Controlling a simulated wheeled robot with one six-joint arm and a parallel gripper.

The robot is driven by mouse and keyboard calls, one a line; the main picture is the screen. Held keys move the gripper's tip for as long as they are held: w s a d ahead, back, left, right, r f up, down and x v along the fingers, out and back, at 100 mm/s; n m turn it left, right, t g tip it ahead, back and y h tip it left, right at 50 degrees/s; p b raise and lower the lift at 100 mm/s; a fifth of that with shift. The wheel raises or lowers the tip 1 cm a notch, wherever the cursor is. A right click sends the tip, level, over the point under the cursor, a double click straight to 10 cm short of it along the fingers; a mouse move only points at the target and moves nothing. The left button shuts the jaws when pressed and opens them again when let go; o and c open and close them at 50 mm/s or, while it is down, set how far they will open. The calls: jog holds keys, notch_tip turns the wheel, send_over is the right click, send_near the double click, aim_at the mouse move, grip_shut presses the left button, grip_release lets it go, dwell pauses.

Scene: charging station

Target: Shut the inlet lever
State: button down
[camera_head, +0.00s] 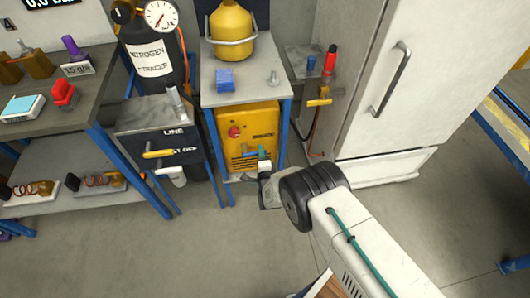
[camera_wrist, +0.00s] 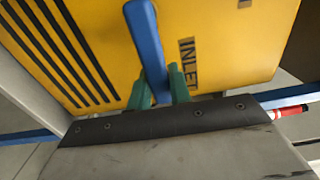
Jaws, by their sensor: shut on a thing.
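The blue inlet lever (camera_wrist: 145,40) stands out from the face of the yellow machine (camera_wrist: 225,30), beside the printed word INLET. In the wrist view the lever's lower end is between the green fingertips of my gripper (camera_wrist: 157,88), which is shut on it. The lever looks slightly tilted in this view. In the head view the yellow machine (camera_head: 238,120) stands under a small table, with my gripper (camera_head: 262,163) at its lower right front. The lever's base is hard to make out there.
A yellow-handled valve (camera_head: 158,154) on a dark LINE box stands left of the machine. Another yellow handle (camera_head: 319,101) sits to the right, beside a white cabinet (camera_head: 375,80). Blue table legs (camera_head: 284,135) flank the machine closely.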

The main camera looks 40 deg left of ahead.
jog(key=shift+s, duration=0.1)
jog(key=c, duration=1.3)
grip_release()
jog(key=shift+f, duration=0.1)
jog(key=v, duration=0.7)
jog(key=shift+s+d, duration=0.2)
jog(key=shift+d, duration=0.1)
